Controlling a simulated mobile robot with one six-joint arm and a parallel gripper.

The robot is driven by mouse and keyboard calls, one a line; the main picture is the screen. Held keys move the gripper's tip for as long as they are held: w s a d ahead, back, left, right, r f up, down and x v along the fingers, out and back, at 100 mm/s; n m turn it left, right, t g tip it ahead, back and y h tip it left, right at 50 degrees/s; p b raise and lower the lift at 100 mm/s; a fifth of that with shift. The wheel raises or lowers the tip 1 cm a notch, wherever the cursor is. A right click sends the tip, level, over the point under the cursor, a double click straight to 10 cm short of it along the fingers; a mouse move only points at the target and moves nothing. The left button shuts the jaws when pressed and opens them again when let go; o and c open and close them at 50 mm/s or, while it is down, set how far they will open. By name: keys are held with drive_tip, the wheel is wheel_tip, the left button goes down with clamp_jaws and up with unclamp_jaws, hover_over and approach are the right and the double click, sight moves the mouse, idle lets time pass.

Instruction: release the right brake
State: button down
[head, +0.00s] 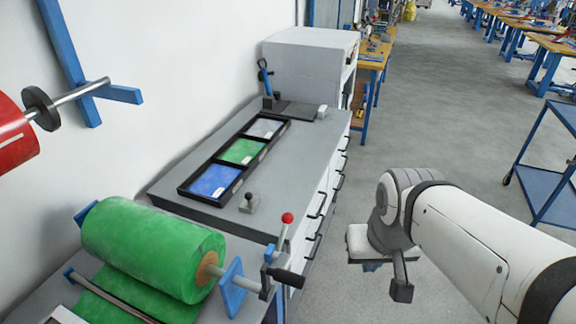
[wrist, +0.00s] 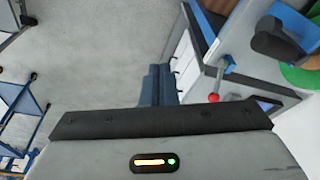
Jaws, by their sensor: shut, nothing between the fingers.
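A brake lever with a red ball knob (head: 287,218) stands nearly upright, tilted slightly right, at the right end of the green roll's (head: 150,245) stand. A black handle (head: 285,277) sticks out just below it. The red knob also shows in the wrist view (wrist: 214,98), right of the fingers. My gripper (head: 370,266) is to the right of the lever, apart from it, over the floor. In the wrist view its fingers (wrist: 158,84) are together and empty.
A grey counter (head: 255,205) with a black tray (head: 180,191) of coloured sheets lies behind the roll. A blue bracket (head: 232,287) stands beside the lever. A red roll (head: 15,135) is at left. A blue cart (head: 545,190) is at right.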

drive_tip(key=shift+w, duration=0.15)
